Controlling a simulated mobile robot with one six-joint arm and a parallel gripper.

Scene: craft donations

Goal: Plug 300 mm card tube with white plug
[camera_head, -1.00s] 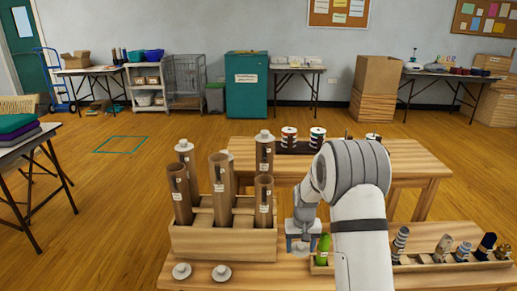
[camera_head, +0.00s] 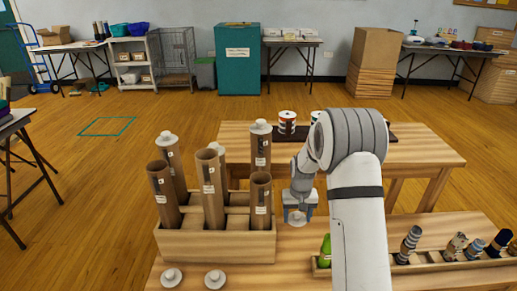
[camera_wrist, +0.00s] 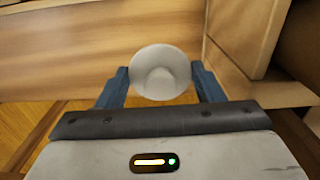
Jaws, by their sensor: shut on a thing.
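My gripper (camera_head: 298,212) is shut on a white plug (camera_wrist: 160,73), held by its rim between the blue fingers. It also shows below the fingers in the head view (camera_head: 297,219). The gripper is in the air to the right of a wooden crate (camera_head: 215,247) with several upright brown card tubes. Two back tubes, at left (camera_head: 172,160) and right (camera_head: 261,150), wear white plugs. The front left tube (camera_head: 163,195), middle tube (camera_head: 211,190) and front right tube (camera_head: 261,200) look open on top. Their labels are too small to read, so the 300 mm one cannot be told.
Two loose white plugs (camera_head: 171,277) (camera_head: 215,280) lie on the table in front of the crate. A low wooden rack (camera_head: 440,258) with several small items stands at right, partly hidden by my arm.

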